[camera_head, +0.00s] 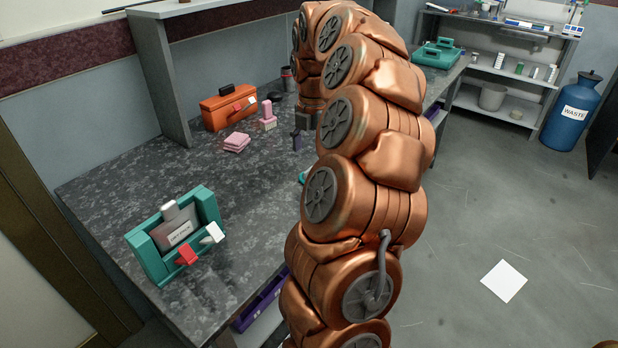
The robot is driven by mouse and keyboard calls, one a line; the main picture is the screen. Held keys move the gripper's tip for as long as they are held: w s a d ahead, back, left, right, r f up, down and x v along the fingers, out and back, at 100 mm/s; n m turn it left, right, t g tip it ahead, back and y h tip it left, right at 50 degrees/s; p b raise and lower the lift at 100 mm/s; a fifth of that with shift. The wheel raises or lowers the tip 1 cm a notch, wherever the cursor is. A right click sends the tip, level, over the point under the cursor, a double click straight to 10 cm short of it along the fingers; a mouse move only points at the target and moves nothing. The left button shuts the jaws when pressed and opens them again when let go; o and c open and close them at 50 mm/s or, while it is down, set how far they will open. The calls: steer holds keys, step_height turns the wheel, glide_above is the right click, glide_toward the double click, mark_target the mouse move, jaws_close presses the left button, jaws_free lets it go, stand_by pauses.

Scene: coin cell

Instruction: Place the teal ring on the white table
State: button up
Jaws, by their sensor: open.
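No whole teal ring shows. A small teal piece (302,177) lies on the dark speckled bench (110,190), mostly hidden behind my copper arm, and I cannot tell whether it is the ring. My gripper (302,142) is at the far end of the arm, low over the bench, partly hidden by the arm. It is open, and I see nothing held in it. The teal piece is nearer the camera than the gripper. I cannot make out a white table; the bench top here is dark grey.
A teal fixture (148,258) with red and white handles stands at the bench's near left. An orange toolbox (228,106), pink blocks (237,142) and a pink stamp-like object (268,116) are near the gripper. A teal case (437,54) sits farther back. A blue waste drum (571,112) stands right.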

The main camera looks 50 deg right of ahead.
mark_target(309, 169)
steer(key=shift+w+a+f, duration=0.1)
steer(key=shift+f, duration=0.95)
steer(key=shift+w+a+f, duration=0.1)
steer(key=shift+w+f, duration=0.05)
steer(key=shift+f, duration=0.85)
steer(key=shift+w+a+f, duration=0.1)
steer(key=shift+f, duration=0.95)
steer(key=c, duration=0.9)
steer(key=shift+c, duration=0.2)
steer(key=shift+r, duration=0.2)
